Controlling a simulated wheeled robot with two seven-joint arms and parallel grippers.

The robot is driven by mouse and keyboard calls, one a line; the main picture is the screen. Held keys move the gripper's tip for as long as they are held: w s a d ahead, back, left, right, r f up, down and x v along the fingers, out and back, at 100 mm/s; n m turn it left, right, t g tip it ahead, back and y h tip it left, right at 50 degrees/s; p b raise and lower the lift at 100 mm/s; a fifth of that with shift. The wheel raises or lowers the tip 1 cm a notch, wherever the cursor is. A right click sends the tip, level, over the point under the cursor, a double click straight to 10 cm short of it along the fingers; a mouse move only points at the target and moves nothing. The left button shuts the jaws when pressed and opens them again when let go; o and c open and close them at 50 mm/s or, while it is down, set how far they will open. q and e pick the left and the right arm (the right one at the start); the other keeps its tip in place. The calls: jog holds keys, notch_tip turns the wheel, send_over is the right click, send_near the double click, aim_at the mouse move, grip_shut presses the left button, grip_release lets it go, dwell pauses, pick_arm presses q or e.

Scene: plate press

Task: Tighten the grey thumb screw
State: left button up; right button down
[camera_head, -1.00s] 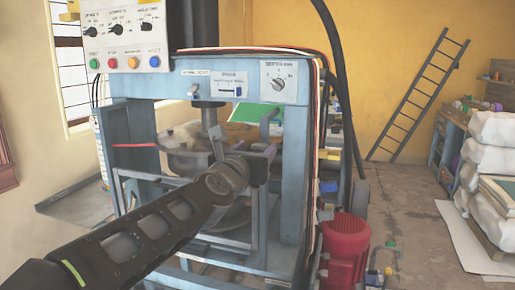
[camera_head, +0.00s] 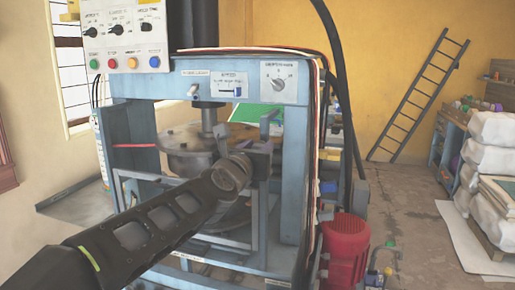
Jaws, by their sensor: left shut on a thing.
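My left arm reaches in from the lower left to the blue press frame (camera_head: 295,170). My left gripper (camera_head: 256,147) is at the right side of the round metal plate (camera_head: 183,143), inside the frame. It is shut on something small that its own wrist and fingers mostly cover. I take this to be the grey thumb screw, but I cannot make out its shape. The press shaft (camera_head: 209,118) comes down onto the plate. My right gripper is not in view.
A control panel (camera_head: 126,35) with knobs and coloured buttons is at the upper left. Red and black cables (camera_head: 318,100) run down the frame's right side. A red motor (camera_head: 345,250) stands at lower right. Open floor (camera_head: 410,205) lies beyond it.

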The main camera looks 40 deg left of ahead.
pick_arm(q)
grip_shut()
jog(key=shift+m, duration=0.4)
jog(key=m, duration=0.3)
jog(key=shift+d, duration=0.1)
jog(key=m, duration=0.5)
jog(key=shift+p, duration=0.4)
jog(key=m, duration=0.5)
jog(key=shift+w+d+f+p, duration=0.1)
jog(key=shift+f+p, duration=0.05)
jog(key=shift+p, duration=0.15)
jog(key=shift+a+f+m+p, duration=0.1)
jog(key=shift+f+m+p, duration=0.05)
jog(key=shift+m, duration=3.55)
jog(key=shift+a+f+m+p, duration=0.1)
jog(key=shift+m+p, duration=0.1)
jog(key=shift+m, duration=3.5)
jog(key=shift+f+m+p, duration=0.15)
jog(key=shift+m, duration=3.55)
